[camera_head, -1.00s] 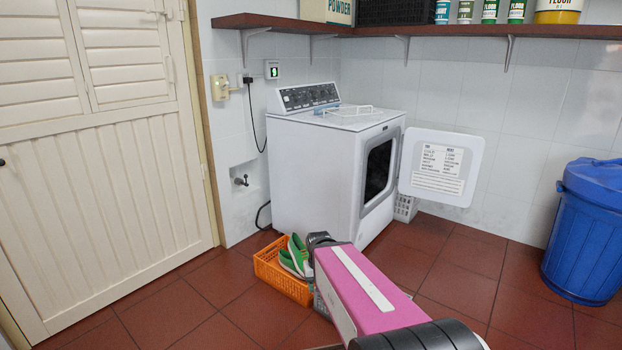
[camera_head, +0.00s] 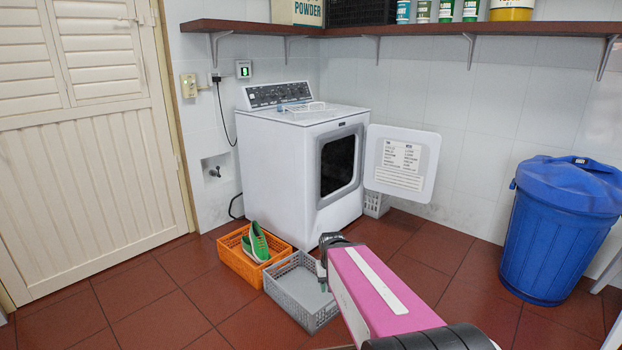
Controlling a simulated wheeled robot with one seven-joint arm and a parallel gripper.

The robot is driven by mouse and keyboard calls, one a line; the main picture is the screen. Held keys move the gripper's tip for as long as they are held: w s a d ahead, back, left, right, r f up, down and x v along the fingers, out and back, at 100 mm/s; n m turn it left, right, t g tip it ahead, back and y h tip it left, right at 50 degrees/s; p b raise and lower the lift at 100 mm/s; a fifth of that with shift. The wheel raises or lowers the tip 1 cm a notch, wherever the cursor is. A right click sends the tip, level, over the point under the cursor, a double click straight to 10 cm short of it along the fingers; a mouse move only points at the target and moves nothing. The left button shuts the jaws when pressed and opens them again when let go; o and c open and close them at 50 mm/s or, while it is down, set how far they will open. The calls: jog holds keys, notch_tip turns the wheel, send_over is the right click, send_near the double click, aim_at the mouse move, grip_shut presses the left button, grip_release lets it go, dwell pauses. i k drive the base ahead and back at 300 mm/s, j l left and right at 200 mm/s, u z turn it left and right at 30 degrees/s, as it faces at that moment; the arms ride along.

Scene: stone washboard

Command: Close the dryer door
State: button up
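The white dryer (camera_head: 275,172) stands in the back corner, with its control panel on top and a dark round-cornered opening (camera_head: 338,165) in its front. The dryer door (camera_head: 402,162), a white square panel with a printed label, stands swung wide open to the right of the opening. My pink arm reaches in from the bottom right. My gripper (camera_head: 322,272) is at its far end, low in front of the dryer and over the grey basket, apart from the door. Its fingers are small and mostly hidden, so I cannot tell whether they are open.
An orange crate (camera_head: 232,262) with green shoes (camera_head: 256,243) and a grey basket (camera_head: 292,300) sit on the floor before the dryer. A blue bin (camera_head: 555,235) stands at right. A shelf (camera_head: 400,29) runs above. The floor before the door is clear.

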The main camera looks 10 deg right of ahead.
aim_at(399, 162)
jog(key=i+l, duration=0.1)
jog(key=l, duration=0.3)
jog(key=i+l, duration=0.1)
jog(key=l, duration=0.35)
jog(key=i+l, duration=0.15)
jog(key=l, duration=0.25)
jog(key=i+l, duration=0.1)
jog(key=l, duration=0.3)
jog(key=i+l, duration=0.1)
jog(key=l, duration=0.35)
jog(key=i+l, duration=1.25)
jog(key=l, duration=0.15)
jog(key=i, duration=0.2)
